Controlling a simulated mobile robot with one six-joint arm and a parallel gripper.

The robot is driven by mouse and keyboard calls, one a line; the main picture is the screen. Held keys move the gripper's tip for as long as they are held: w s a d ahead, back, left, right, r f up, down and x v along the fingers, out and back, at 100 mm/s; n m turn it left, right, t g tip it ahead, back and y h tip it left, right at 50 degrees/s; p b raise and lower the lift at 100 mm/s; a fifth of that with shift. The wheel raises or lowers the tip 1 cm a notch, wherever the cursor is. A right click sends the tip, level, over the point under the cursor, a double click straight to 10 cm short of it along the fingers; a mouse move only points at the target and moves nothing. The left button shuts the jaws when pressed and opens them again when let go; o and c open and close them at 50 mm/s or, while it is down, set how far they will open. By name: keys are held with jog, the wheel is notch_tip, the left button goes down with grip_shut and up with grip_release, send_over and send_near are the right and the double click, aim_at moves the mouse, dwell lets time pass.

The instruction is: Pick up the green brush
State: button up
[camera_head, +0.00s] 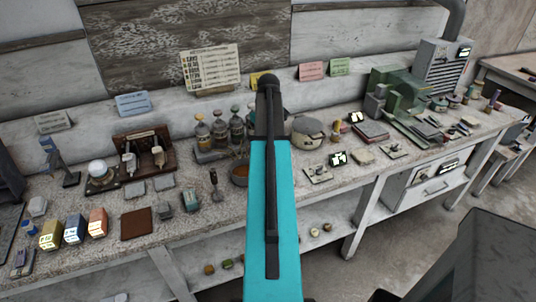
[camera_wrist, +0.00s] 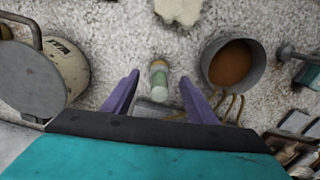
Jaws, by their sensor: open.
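In the wrist view, a short pale green piece with a tan band (camera_wrist: 158,82), which looks like the green brush, lies on the speckled bench top. My gripper (camera_wrist: 160,79) has its two purple fingers apart, one on each side of this piece. A gap shows between the piece and each finger. Nothing is held. In the head view my cyan arm covers this spot, so neither the brush nor my fingers show there.
A lidded pot (camera_wrist: 45,75) stands close on the left in the wrist view and a brown-filled bowl (camera_wrist: 235,63) close on the right. In the head view, the pot (camera_head: 308,132), bottles (camera_head: 219,132) and green machine (camera_head: 400,95) crowd the bench.

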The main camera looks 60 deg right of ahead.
jog(key=shift+f, duration=0.1)
jog(key=shift+f+p, duration=1)
jog(key=shift+f, duration=1.5)
jog(key=shift+c, duration=0.3)
jog(key=c, duration=1.1)
